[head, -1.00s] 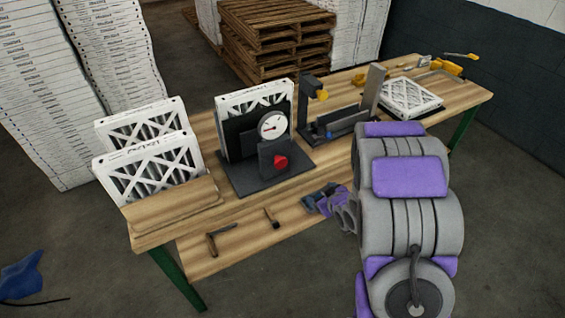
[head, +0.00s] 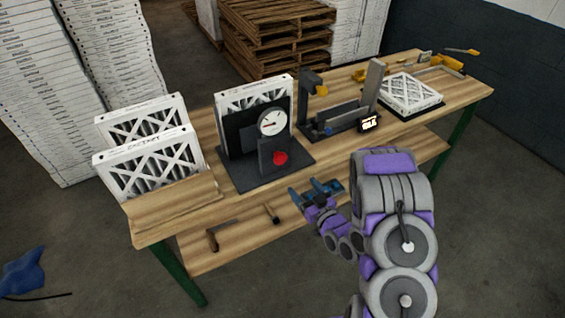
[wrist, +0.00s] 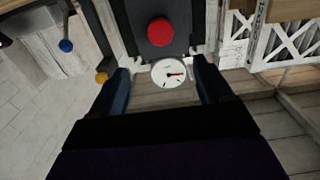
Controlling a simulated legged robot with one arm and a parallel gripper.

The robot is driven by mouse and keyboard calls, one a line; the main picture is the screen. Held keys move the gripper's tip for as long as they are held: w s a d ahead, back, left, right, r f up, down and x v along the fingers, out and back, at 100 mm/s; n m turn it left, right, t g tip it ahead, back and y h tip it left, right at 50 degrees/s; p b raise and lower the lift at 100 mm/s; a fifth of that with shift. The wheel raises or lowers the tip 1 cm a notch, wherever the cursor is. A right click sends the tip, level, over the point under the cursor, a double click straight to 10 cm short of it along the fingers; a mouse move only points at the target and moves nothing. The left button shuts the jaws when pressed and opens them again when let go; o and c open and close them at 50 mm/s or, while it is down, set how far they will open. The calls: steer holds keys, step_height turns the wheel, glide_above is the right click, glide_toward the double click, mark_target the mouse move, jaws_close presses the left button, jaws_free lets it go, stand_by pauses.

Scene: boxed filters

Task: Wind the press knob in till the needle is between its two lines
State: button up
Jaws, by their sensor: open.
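The press (head: 235,172) stands on the workbench, a dark plate with an upright holding a white boxed filter (head: 268,88). Its red knob (head: 280,158) sits on the front block, and it also shows in the wrist view (wrist: 160,32). The round white dial (head: 271,122) is above the knob.
Two filters (head: 150,168) stand in a wooden rack at left. A filter lies flat (head: 410,92) farther right. Tools lie on the lower shelf (head: 225,262).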

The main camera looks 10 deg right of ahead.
steer(key=b, duration=0.4)
glide_toward(282, 159)
steer(key=b+x, duration=0.3)
steer(key=x, duration=0.6)
steer(key=shift+w+a, duration=0.15)
steer(key=shift+w, duration=0.2)
steer(key=c, duration=1)
